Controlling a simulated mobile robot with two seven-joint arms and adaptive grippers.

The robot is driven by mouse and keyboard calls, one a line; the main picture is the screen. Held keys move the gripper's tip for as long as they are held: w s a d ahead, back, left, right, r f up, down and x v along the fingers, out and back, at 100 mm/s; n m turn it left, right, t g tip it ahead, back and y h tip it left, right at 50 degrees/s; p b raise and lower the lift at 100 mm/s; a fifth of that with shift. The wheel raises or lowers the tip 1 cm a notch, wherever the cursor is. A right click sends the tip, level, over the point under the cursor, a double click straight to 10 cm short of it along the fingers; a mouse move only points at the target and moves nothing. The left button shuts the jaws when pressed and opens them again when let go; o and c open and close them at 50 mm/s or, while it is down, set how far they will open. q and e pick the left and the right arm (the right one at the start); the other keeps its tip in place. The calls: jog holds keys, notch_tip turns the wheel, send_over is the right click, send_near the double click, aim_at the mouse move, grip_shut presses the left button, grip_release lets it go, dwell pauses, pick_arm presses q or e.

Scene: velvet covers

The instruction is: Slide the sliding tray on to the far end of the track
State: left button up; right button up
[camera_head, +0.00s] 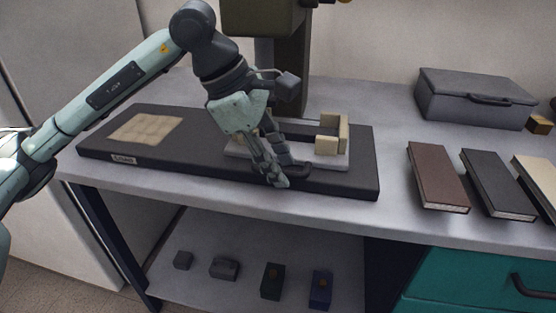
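The long dark track base (205,168) lies on the grey bench, with a beige tiled patch (146,130) at its left end. The sliding tray (335,161), a pale plate with beige corner blocks, is on the right half of the base. My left gripper (277,180) points down at the front of the tray and covers part of its left half. The gripper overlaps the tray in the picture; I cannot tell whether it touches it. Its fingers are seen nearly edge-on, so their opening is unclear. My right gripper is out of view.
A dark machine column (292,72) stands behind the track. To the right are a grey case (474,98), a brown book (437,178), a black book (496,184) and a cream book. Small blocks sit on the lower shelf (246,291). The base between patch and tray is clear.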

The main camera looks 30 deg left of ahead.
pick_arm(q)
jog(key=shift+a+r, duration=0.1)
jog(key=v, duration=1.2)
jog(key=shift+s, duration=0.1)
